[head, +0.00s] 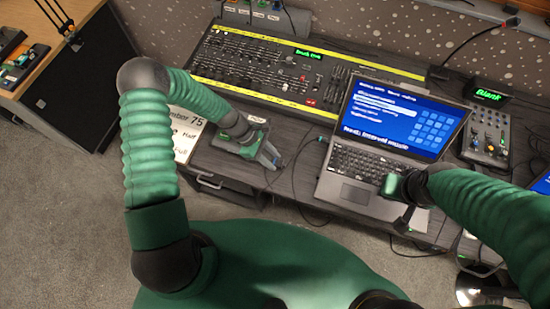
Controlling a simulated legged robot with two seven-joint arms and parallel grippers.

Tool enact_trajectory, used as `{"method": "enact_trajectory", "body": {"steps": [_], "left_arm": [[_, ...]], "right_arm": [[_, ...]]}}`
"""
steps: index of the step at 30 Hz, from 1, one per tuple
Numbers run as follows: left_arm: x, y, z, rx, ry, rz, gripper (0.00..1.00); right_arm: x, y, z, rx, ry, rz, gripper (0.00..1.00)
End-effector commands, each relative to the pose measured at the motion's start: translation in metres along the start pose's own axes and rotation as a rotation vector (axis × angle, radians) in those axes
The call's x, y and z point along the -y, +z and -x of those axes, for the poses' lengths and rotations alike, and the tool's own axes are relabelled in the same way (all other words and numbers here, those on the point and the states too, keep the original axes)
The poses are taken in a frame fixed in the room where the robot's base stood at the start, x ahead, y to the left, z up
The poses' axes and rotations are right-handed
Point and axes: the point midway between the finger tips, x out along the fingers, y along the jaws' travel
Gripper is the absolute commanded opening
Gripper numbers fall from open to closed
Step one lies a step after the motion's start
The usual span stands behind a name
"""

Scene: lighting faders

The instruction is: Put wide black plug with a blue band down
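My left gripper (269,154) is low over the front part of the dark desk (225,165), left of the laptop. Its grey fingers point right and toward the desk's front edge. At this size I cannot tell whether they are apart or closed on something. I cannot make out a wide black plug with a blue band; it may be hidden at the fingers or too small to see. A thin dark cable (297,160) runs on the desk just right of the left gripper. My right gripper (404,217) is by the laptop's front right corner, its fingers dark and unclear.
An open laptop (350,192) with a blue screen takes up the desk's middle right. A fader console (255,70) with yellow edges lies behind. A small mixer (487,138) stands at right. A printed sheet (186,130) lies left of my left gripper.

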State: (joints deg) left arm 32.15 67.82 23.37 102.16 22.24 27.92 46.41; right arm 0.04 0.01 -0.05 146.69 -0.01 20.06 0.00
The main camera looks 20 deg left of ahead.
Motion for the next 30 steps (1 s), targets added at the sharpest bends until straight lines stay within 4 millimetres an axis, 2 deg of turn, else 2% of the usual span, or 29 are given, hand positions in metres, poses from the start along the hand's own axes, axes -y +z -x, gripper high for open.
{"method": "enact_trajectory", "body": {"steps": [1,4,20,23,25,30], "left_arm": [[0.0,-0.002,0.001,0.0,0.002,0.002,0.41],[0.0,-0.001,0.001,-0.001,0.002,0.002,0.53],[-0.001,0.003,0.001,-0.006,0.002,0.002,0.53],[0.0,0.009,0.01,-0.006,0.002,0.002,0.53],[-0.002,0.004,0.02,-0.008,0.006,0.002,0.53],[-0.002,0.005,0.065,-0.01,0.008,0.002,0.53]], "right_arm": [[0.0,0.0,0.0,0.0,0.0,0.001,0.0],[0.001,0.0,0.0,0.0,-0.001,0.002,0.0],[0.0,0.0,0.001,0.0,0.0,0.001,0.0],[0.0,-0.002,0.009,0.0,0.0,0.001,0.0],[0.0,-0.001,0.003,-0.001,0.0,0.001,0.0],[0.001,0.0,0.0,0.0,0.0,0.002,0.0]]}}
